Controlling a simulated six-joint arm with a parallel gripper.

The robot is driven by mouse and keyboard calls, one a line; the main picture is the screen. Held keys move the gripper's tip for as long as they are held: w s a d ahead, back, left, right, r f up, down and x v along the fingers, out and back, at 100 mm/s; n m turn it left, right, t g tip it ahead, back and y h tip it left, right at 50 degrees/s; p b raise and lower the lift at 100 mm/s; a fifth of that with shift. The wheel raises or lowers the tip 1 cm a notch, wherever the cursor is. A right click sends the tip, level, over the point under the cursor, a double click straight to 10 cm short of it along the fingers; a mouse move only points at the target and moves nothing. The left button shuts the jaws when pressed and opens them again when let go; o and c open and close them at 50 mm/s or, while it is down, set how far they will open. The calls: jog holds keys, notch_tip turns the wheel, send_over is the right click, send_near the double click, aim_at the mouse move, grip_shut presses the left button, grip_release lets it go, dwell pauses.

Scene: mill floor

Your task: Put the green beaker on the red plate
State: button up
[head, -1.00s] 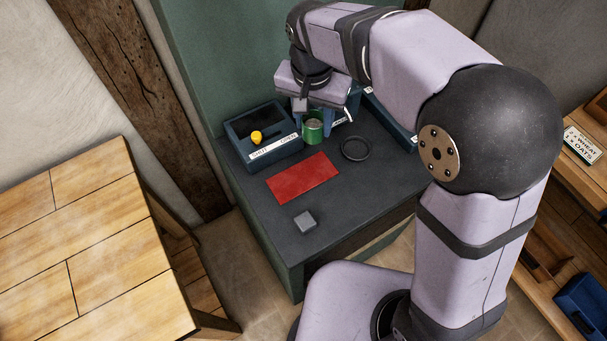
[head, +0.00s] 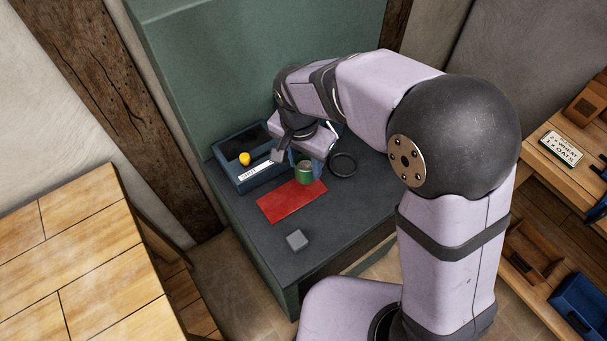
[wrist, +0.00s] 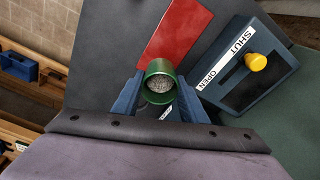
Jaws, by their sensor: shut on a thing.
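The green beaker (head: 303,174) is upright, with grey grainy contents showing in its mouth in the wrist view (wrist: 160,76). My gripper (wrist: 160,84) is shut on the beaker, one blue finger on each side of it. In the head view, my gripper (head: 302,164) partly covers the beaker's surroundings. The red plate (head: 287,204) is a flat rectangle on the dark bench top. The beaker is at the plate's far edge in the head view, overlapping it in the picture. I cannot tell whether its base touches anything. The plate also shows in the wrist view (wrist: 176,36).
A blue box (head: 238,178) with a yellow knob (head: 244,158) and a SHUT/OPEN label stands left of the beaker. A dark ring (head: 343,164) lies to the right. A grey block (head: 297,240) sits nearer the bench front. Bare bench surrounds the block.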

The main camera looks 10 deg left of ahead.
aim_at(306, 176)
jog(key=shift+f+p, duration=0.5)
jog(key=shift+f, duration=2.1)
jog(key=shift+f, duration=0.15)
jog(key=o, duration=1.1)
jog(key=shift+a+r, duration=0.1)
jog(key=shift+r, duration=0.6)
notch_tip(306, 176, up, 11)
jog(key=s+b, duration=0.1)
jog(key=b, duration=0.1)
jog(key=s+d+f+n, duration=0.2)
jog(key=s+d+f, duration=0.2)
jog(key=d, duration=0.7)
jog(key=s+d+f+n+g, duration=0.1)
jog(key=s+d+f, duration=0.4)
jog(key=d, duration=0.7)
jog(key=shift+s+n+y, duration=0.3)
jog(key=shift+s+n, duration=0.45)
jog(key=shift+n, duration=0.05)
jog(key=shift+a+f, duration=0.1)
